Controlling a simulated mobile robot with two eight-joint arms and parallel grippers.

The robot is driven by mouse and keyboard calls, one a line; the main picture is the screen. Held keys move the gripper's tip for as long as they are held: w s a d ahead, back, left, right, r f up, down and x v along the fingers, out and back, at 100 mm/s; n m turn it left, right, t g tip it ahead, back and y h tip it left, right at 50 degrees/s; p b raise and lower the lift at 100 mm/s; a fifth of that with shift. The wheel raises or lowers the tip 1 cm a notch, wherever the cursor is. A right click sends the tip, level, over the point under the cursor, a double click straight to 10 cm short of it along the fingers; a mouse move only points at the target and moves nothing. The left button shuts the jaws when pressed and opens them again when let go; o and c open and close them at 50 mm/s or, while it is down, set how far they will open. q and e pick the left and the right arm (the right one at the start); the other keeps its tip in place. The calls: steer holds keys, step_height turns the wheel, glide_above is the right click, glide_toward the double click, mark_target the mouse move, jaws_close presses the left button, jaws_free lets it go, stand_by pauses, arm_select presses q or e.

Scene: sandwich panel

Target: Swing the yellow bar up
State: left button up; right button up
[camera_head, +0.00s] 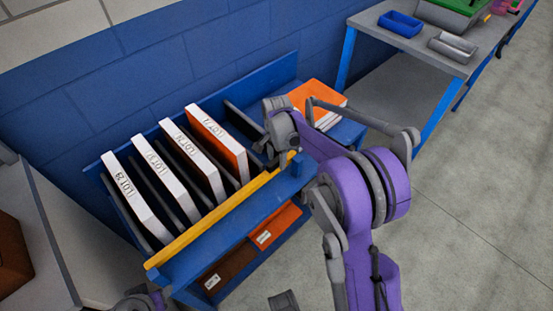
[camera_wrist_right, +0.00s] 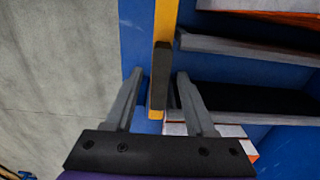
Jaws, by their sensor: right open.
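The yellow bar (camera_head: 222,212) lies along the front upper edge of a blue rack (camera_head: 232,232), in front of a row of white panels. In the right wrist view the bar (camera_wrist_right: 165,22) runs down the picture to between my fingers, with a dark block (camera_wrist_right: 160,78) on it. My right gripper (camera_head: 288,150) is at the bar's right end in the head view. In the wrist view the right gripper (camera_wrist_right: 158,92) is open, with one finger on each side of the bar and gaps visible.
Several upright panels (camera_head: 138,195) stand in slots behind the bar. An orange-topped stack (camera_head: 318,97) lies on the rack's right end. Brown and orange items sit on the lower shelf (camera_head: 272,232). A grey bench (camera_head: 372,88) stands at upper right; the floor (camera_head: 460,210) at right is clear.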

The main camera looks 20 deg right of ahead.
steer(key=shift+c, duration=0.2)
jaws_close()
steer(key=shift+r, duration=0.1)
stand_by(1.1)
